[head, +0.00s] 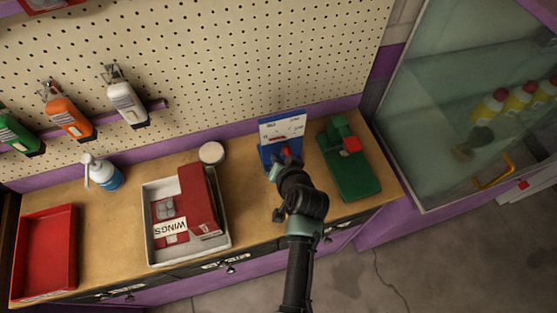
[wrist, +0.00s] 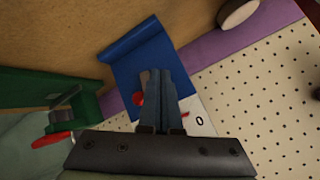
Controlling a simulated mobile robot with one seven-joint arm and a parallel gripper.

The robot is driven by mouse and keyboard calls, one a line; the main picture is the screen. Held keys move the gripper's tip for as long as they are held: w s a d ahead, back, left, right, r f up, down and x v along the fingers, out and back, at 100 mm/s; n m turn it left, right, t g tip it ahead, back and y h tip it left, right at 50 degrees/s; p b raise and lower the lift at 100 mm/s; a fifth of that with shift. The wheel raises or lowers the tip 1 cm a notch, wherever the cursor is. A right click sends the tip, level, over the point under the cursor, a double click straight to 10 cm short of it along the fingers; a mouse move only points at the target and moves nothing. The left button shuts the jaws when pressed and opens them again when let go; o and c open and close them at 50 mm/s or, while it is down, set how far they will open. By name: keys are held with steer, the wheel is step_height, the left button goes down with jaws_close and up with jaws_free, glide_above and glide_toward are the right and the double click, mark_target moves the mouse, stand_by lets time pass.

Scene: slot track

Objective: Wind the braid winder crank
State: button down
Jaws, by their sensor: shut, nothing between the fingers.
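A blue stand (head: 268,154) with a white printed panel (head: 283,127) and small red parts is at the back of the workbench; I take it as the braid winder, though no label is readable. In the wrist view the blue base (wrist: 135,58) lies under my fingertips, and a red knob (wrist: 138,99) shows just left of the fingers. My gripper (wrist: 155,73) is shut and empty, over the stand and beside the knob. Whether it touches the knob I cannot tell. In the head view my gripper (head: 285,159) covers part of the stand.
A green device (head: 352,180) with a red block stands close on the right. A white tray (head: 150,220) with a red box, a round white-topped item (head: 211,153), a spray bottle (head: 103,173) and a red tray (head: 47,250) are left. Pegboard rises behind; a glass case is right.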

steer(key=shift+f, duration=0.1)
steer(key=shift+s+a+f, duration=0.1)
steer(key=shift+a+f, duration=0.1)
steer(key=shift+f, duration=0.2)
steer(key=shift+r, duration=0.15)
stand_by(0.4)
steer(key=shift+r, duration=0.25)
steer(key=shift+s+d+p, duration=0.35)
steer(key=shift+s+d, duration=0.05)
steer(key=shift+s, duration=0.7)
steer(key=shift+s+d+p, duration=0.3)
steer(key=shift+s+d, duration=0.15)
steer(key=shift+s, duration=0.65)
steer(key=shift+s+d+p, duration=0.35)
steer(key=shift+s+d, duration=0.05)
steer(key=shift+s, duration=0.7)
